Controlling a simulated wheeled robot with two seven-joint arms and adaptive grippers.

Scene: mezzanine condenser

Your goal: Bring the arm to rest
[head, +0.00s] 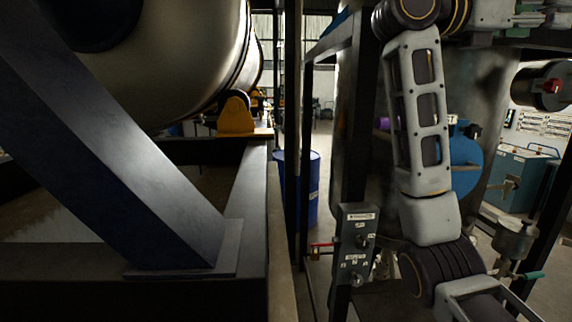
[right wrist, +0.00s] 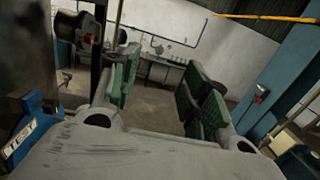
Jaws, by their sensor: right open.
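My right arm (head: 418,110) rises on the right side of the head view and bends at the top edge. My right gripper (head: 540,14) is at the top right corner there, partly cut off by the frame. In the right wrist view my right gripper (right wrist: 158,88) is open, its two green-padded fingers apart with nothing between them. Floor and a far wall show beyond the fingers. My left gripper is in neither view.
A dark post and a grey switch box (head: 357,245) stand close left of my right arm. A large tank (head: 170,60) on a dark frame fills the left. A blue drum (head: 300,190) stands behind. A blue part marked TEST (right wrist: 30,135) is left of the right gripper.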

